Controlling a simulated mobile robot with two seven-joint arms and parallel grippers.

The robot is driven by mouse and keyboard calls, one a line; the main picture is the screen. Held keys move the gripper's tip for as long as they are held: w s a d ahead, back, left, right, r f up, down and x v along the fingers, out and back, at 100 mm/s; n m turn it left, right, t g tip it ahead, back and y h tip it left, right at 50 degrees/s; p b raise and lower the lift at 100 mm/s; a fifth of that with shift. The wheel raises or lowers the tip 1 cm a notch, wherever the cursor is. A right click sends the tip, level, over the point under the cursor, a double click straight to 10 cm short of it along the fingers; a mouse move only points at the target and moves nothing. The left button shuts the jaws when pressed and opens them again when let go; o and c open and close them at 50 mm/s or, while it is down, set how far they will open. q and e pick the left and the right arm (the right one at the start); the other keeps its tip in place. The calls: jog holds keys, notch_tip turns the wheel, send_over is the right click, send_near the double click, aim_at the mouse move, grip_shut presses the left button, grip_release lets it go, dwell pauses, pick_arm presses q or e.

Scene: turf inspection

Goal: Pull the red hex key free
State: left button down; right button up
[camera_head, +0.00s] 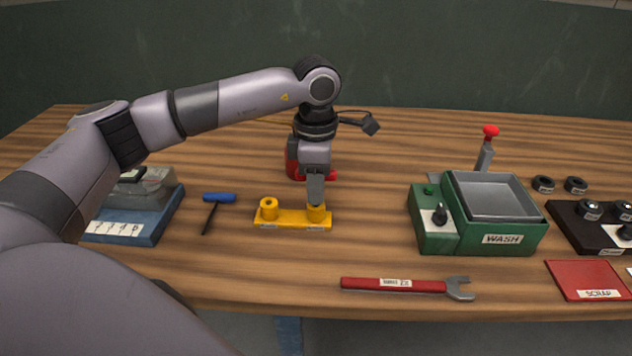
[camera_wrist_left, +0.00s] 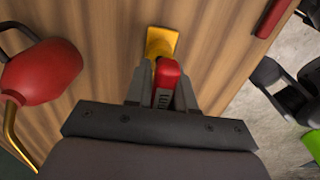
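The red hex key (camera_wrist_left: 167,73) shows its red handle in the left wrist view, between the fingers of my left gripper (camera_wrist_left: 164,88), which look closed against its sides. In the head view my left gripper (camera_head: 315,203) points down over the right post of the yellow holder (camera_head: 290,219), and the key is hidden there. The yellow holder also shows in the wrist view (camera_wrist_left: 161,40). Its left post stands empty. How far the key sits in the holder cannot be seen. My right gripper is not in view.
A blue-handled T-shaped key (camera_head: 218,197) lies left of the holder. A red oil can (camera_wrist_left: 42,72) stands close behind my gripper. A red-handled wrench (camera_head: 400,285) lies in front, and a green wash station (camera_head: 520,240) stands to the right. Bare wood separates holder and wash station.

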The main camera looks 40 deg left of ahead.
pick_arm(q)
jog(key=shift+r, duration=0.1)
dwell(0.3)
jog(key=shift+r+p, duration=1.65)
jog(key=shift+r, duration=0.6)
jog(key=shift+r, duration=0.1)
jog(key=shift+r+p, duration=1.75)
jog(key=shift+r, duration=0.7)
